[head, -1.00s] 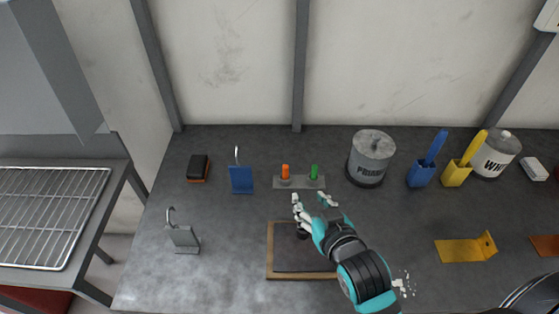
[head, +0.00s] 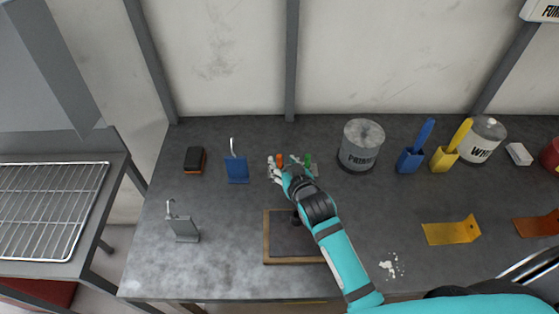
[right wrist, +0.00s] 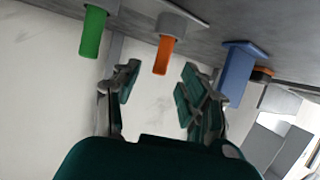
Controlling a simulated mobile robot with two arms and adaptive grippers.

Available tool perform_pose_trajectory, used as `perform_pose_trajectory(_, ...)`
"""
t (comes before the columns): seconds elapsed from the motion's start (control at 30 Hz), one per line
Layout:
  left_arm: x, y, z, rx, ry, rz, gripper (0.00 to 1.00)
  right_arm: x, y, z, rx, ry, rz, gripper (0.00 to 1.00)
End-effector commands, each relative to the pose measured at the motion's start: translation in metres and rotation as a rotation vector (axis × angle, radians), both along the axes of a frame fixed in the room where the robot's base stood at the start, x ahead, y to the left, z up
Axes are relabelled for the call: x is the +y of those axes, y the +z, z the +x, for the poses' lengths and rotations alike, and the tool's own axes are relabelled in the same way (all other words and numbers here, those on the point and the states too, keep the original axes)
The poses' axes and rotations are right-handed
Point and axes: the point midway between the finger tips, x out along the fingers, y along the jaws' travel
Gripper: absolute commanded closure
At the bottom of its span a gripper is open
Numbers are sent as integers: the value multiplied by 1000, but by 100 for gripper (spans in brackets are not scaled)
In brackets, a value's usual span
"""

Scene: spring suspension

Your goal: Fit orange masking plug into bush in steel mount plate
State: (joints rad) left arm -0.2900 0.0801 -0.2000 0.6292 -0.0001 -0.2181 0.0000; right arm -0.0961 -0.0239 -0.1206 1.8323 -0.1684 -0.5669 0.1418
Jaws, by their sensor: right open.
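The orange masking plug (head: 280,158) stands upright in a small grey holder at the back of the bench. It also shows in the right wrist view (right wrist: 163,56), sitting in a grey socket. My right gripper (head: 286,167) is at the holder, partly hiding it. In the right wrist view its fingers (right wrist: 158,88) are open and empty, with the orange plug between and beyond them. A dark round piece (head: 296,219) sits on a dark panel inside a wooden frame (head: 266,240), partly behind my arm; I cannot tell whether it is the bush. My left gripper is not in view.
A green plug (head: 308,160) stands close right of the orange one. A blue hooked bracket (head: 238,170) is left of the holder, a grey hooked bracket (head: 184,229) front left. A primer tin (head: 361,146) stands right.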

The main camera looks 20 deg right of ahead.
Motion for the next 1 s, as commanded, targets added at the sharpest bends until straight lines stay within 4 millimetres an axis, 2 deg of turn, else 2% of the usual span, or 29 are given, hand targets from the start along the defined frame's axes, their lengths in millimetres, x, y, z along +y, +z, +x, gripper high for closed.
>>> perform_pose_trajectory(0.03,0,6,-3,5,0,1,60,1,1,8,0,0,0,57)
perform_pose_trajectory(0.2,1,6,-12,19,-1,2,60,1,-8,24,-1,1,-1,57)
perform_pose_trajectory(0.47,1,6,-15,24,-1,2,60,1,-11,26,0,1,0,57)
perform_pose_trajectory(0.57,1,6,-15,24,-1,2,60,1,-10,26,0,1,0,67)
perform_pose_trajectory(0.8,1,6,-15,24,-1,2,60,1,-10,26,0,1,0,98)
perform_pose_trajectory(1.0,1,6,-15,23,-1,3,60,1,-10,26,0,1,0,100)
